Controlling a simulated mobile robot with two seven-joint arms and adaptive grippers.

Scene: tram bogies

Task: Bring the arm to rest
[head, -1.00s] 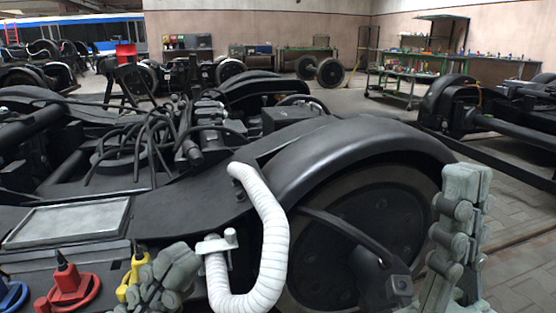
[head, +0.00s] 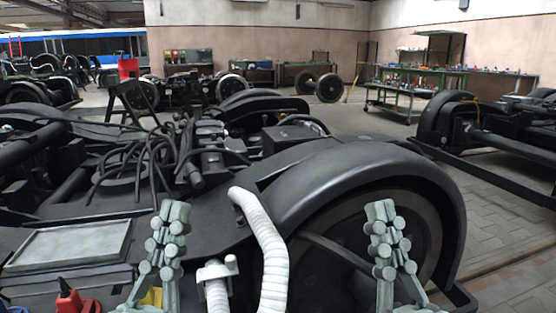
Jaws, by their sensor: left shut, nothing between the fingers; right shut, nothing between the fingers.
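My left gripper (head: 168,232) stands upright at the lower left of the head view, in front of the black bogie (head: 130,180). It is shut and empty, left of the white corrugated hose. My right gripper (head: 386,226) stands upright at the lower right, in front of the black wheel (head: 335,238) under its curved guard. It is shut and empty as well. The arms below both grippers are mostly cut off by the lower edge.
A white corrugated hose (head: 265,238) with a clamp (head: 216,271) rises between my grippers. A red connector (head: 68,298) lies at the lower left, with yellow partly hidden behind my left gripper. Another bogie (head: 490,125) stands at the right. Paved floor (head: 505,235) is clear between them.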

